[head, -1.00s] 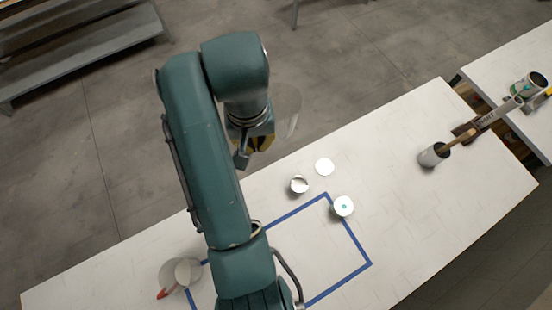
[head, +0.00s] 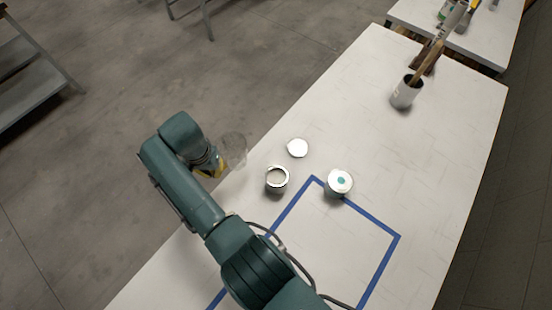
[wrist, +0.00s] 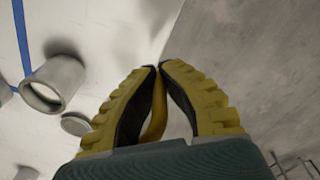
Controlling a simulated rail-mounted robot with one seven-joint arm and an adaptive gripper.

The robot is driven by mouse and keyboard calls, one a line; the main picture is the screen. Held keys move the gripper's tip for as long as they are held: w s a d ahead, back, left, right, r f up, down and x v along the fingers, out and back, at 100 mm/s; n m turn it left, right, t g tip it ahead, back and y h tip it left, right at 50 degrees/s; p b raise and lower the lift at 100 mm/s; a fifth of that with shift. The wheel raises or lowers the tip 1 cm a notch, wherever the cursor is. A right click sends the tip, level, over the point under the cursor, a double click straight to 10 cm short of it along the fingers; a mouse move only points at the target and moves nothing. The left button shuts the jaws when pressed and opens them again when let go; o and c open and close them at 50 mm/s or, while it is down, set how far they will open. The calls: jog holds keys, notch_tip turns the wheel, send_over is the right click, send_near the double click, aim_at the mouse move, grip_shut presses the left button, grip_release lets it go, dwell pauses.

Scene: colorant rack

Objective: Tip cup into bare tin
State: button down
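The bare tin (head: 276,184) is a small open metal tin, upright on the white table. In the wrist view the open tin (wrist: 55,82) is at the left. My gripper (head: 216,163) is left of the tin, beyond the table's far-left edge as seen in the head view. A clear, faint cup (head: 235,148) is at its fingers, partly lost against the grey floor. In the wrist view my gripper's yellow and black fingers (wrist: 160,66) are closed nearly together. The cup is hard to make out there, and its contents and tilt cannot be told.
A tin with a teal dot on its lid (head: 339,181) stands at the corner of the blue tape outline (head: 382,262). A loose white disc (head: 298,148) lies behind the bare tin. A pot with a brush (head: 405,95) stands farther back.

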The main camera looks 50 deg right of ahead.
jog(key=shift+m, duration=0.7)
jog(key=f, duration=0.2)
jog(key=d+f+b, duration=0.1)
jog(key=f, duration=0.1)
jog(key=d+f+b, duration=0.1)
jog(key=f, duration=0.1)
jog(key=shift+r, duration=0.1)
jog(key=shift+s+a+r+p, duration=0.1)
jog(key=shift+s+r+p, duration=0.15)
jog(key=shift+p, duration=0.75)
jog(key=r+t+p, duration=0.1)
jog(key=p, duration=0.2)
jog(key=shift+s+r, duration=0.15)
jog(key=s+d+r+t+y+p, duration=0.1)
jog(key=s+r+t+y+p, duration=0.1)
jog(key=s+r+t+p, duration=0.2)
notch_tip(320, 180, up, 2)
jog(key=t+p, duration=0.2)
jog(key=t, duration=0.2)
jog(key=shift+d+r+m+p, duration=0.15)
jog(key=shift+d+m+p, duration=0.05)
jog(key=shift+m+p, duration=0.1)
